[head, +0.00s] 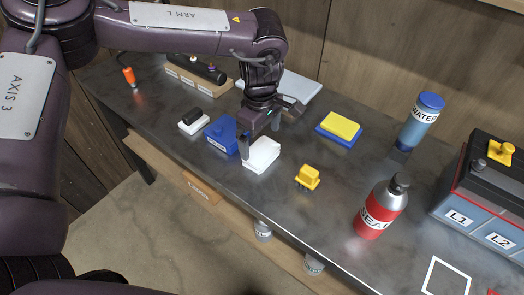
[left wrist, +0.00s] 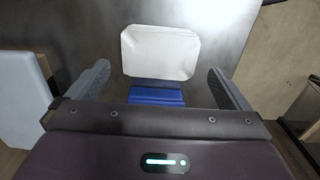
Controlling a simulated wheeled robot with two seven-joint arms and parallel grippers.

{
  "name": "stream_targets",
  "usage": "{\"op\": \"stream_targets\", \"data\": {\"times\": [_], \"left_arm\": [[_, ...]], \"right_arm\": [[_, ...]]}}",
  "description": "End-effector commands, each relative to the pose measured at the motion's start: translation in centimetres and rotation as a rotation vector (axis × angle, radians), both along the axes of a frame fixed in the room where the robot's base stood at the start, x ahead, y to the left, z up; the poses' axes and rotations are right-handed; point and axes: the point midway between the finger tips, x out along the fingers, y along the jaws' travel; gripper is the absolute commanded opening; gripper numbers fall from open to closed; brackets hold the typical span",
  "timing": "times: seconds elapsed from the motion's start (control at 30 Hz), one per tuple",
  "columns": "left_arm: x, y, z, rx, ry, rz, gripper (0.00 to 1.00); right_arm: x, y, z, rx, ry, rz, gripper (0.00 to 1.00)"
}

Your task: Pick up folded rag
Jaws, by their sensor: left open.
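The white folded rag (head: 262,156) lies flat on the dark metal bench, just under my left gripper. In the left wrist view the rag (left wrist: 160,52) lies ahead of the fingertips, within the gap between them. My left gripper (head: 260,134) is open, pointing down, with nothing between its fingers. One finger hangs close to the rag's left edge; I cannot tell whether it touches. My right gripper is not in view.
A blue box (head: 221,134) stands just left of the rag, and a yellow plug-like piece (head: 308,177) to its right. The bench's front edge is near.

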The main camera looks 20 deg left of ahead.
Motion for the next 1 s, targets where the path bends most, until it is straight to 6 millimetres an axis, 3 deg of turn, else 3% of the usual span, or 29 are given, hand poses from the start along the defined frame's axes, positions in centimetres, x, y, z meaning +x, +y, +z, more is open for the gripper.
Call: {"op": "stream_targets", "data": {"times": [0.23,0.57,0.8,1.0], "left_arm": [[-0.1,-0.1,-3.6,0.001,0.003,0.0,1.0],[-0.1,-0.1,-4.5,0.001,0.0,0.001,1.0],[-0.1,-0.1,-4.4,0.001,0.0,0.001,0.69],[0.0,-0.1,-4.4,0.001,0.0,0.001,0.68]], "right_arm": [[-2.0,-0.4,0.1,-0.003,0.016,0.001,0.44],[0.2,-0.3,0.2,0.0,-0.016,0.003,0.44],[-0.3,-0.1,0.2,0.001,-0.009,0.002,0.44],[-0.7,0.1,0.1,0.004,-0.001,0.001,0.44]]}}
